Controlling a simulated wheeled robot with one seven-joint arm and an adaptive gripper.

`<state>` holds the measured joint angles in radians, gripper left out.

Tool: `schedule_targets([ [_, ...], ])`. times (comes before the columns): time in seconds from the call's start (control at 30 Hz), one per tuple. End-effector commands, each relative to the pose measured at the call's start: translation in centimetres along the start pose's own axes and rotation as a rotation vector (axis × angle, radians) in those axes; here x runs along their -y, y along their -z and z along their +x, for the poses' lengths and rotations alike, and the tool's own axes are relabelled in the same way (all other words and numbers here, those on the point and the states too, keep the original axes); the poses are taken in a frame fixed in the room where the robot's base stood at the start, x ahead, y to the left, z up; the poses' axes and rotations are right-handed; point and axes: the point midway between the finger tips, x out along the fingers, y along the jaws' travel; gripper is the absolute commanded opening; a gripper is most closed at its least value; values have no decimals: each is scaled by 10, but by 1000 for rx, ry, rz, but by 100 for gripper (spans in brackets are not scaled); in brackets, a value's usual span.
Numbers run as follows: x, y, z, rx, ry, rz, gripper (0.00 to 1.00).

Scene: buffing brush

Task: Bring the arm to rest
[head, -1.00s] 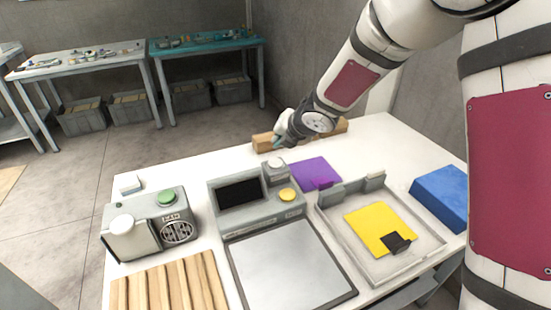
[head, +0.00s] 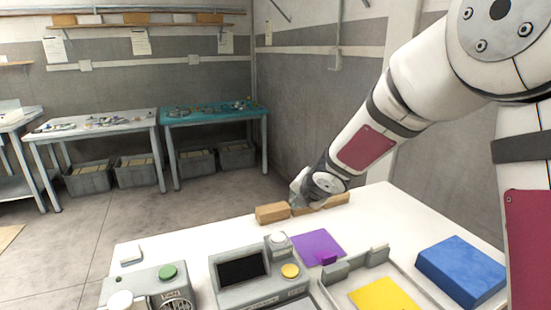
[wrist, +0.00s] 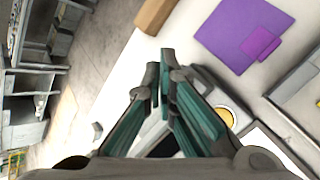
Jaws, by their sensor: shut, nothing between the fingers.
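My gripper (wrist: 158,85) is shut and empty, its teal fingers together in the wrist view. In the head view my arm reaches down from the upper right, and my gripper (head: 297,198) hangs over the far edge of the white table (head: 390,215), in front of a wooden block (head: 272,213). The gripper hides part of the wood behind it. The fingertips are hard to make out in the head view.
A purple sheet (head: 316,246), a grey console with a dark screen (head: 241,270), a tray with a yellow sheet (head: 384,295) and a blue box (head: 461,270) occupy the table. A green-button device (head: 150,287) stands at left. The table's far right is bare.

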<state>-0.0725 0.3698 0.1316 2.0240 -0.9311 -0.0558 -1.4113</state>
Motion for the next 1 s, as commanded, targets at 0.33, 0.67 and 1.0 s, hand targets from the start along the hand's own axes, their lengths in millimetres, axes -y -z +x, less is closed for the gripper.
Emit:
schedule_targets([
  [0.33, 66, -38, -162, 264, 173, 833, 0],
  [0.67, 138, 20, -290, 420, 254, 1670, 0],
  [1.0, 180, 115, -360, 445, 349, 2332, 0],
])
